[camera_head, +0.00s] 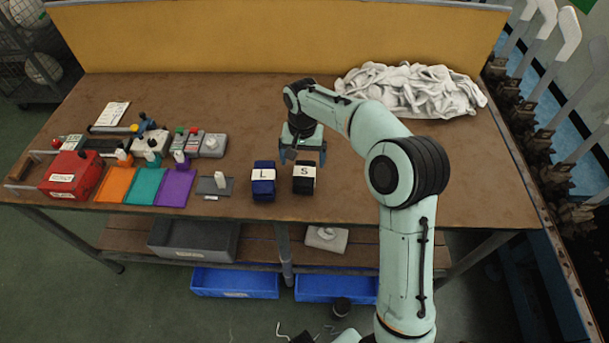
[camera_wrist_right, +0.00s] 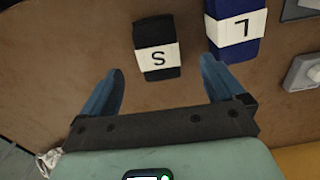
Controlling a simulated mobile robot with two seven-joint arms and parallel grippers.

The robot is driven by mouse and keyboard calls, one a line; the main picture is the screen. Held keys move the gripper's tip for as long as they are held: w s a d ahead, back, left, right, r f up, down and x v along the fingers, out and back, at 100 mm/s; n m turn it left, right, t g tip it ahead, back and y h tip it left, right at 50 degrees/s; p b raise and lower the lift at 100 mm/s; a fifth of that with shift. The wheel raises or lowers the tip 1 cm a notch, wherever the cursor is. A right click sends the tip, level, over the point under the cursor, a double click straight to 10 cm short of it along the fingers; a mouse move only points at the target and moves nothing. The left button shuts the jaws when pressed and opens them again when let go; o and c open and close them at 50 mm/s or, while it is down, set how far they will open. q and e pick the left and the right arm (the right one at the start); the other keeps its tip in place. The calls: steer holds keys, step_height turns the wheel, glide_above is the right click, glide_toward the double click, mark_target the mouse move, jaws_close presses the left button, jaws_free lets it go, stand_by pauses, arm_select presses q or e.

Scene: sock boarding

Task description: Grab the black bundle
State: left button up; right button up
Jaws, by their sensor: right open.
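The black bundle (camera_head: 304,186) lies near the front edge of the table, with a white band marked S. In the right wrist view the black bundle (camera_wrist_right: 156,36) lies ahead of the fingers, nearly between their lines but apart from them. A blue bundle (camera_head: 263,190) with a white band marked L lies just left of it in the head view; it also shows in the wrist view (camera_wrist_right: 235,12). My right gripper (camera_head: 303,158) is open and empty, behind the black bundle. In the wrist view its fingers (camera_wrist_right: 160,85) are spread wide. My left gripper is not in view.
On the wooden table (camera_head: 230,105), left, lie a red box (camera_head: 72,175), orange, teal and purple mats (camera_head: 175,188) and small bottles. A white cloth heap (camera_head: 412,90) is at the back right. An orange panel (camera_head: 280,38) closes the back. The table middle is clear.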

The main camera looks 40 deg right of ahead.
mark_target(304, 171)
step_height(304, 171, down, 4)
steer(key=shift+w+f, duration=0.1)
steer(key=shift+f, duration=0.05)
steer(key=f, duration=0.5)
steer(key=shift+w+d, duration=0.1)
steer(key=shift+d, duration=0.3)
steer(key=shift+c, duration=0.4)
steer(key=c, duration=1)
steer(key=shift+c, duration=0.2)
steer(key=shift+r, duration=0.15)
